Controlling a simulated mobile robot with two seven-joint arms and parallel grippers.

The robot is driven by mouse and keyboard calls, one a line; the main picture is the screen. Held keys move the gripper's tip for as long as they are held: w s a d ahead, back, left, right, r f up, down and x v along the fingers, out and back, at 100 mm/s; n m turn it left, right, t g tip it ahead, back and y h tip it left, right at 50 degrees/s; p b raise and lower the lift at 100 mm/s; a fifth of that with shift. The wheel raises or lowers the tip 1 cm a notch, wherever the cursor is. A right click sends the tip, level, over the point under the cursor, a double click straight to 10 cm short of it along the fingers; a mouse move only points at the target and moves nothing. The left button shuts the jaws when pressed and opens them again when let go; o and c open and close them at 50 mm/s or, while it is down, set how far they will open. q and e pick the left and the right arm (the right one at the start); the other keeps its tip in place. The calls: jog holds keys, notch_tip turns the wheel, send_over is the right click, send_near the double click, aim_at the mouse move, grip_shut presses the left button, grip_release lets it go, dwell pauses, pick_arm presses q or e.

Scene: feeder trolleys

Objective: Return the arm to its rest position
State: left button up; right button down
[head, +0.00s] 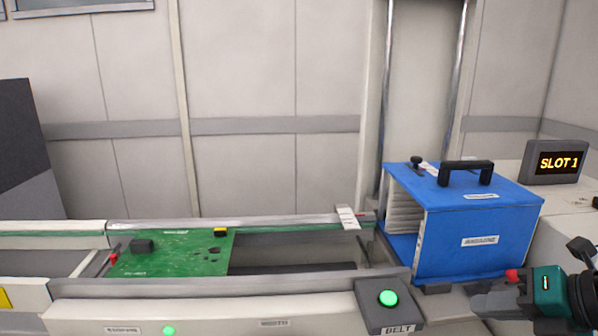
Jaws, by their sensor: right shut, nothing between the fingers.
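My right gripper (495,301) reaches in from the lower right edge, with a teal wrist section behind it. Its fingers are shut and hold nothing. It is low in front of the blue magazine box (480,240), to the right of the belt button. My left gripper is not in view. A green circuit board (175,254) lies on the conveyor at the left, apart from my gripper.
The conveyor's front rail (250,288) runs across the foreground. A control box with a lit green button (388,298) stands near the magazine. A display (556,162) reading SLOT 1 is at the right. Open space lies above the conveyor.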

jog(key=s+d+f+m+t+h+p, duration=0.1)
jog(key=s+f+m+t, duration=0.1)
jog(key=f+m, duration=0.65)
jog(key=s+f+m+t+h, duration=0.1)
jog(key=f+m+t, duration=0.2)
jog(key=f+m, duration=0.5)
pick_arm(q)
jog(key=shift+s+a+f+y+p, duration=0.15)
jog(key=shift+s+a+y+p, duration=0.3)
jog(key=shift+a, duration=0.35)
pick_arm(e)
jog(key=s+a+f+m+g+h, duration=0.2)
jog(key=s+a+f+m, duration=0.6)
jog(key=a+f+m, duration=0.3)
jog(key=shift+s+m+h, duration=0.2)
jog(key=shift+m+h, duration=0.2)
jog(key=shift+m, duration=0.85)
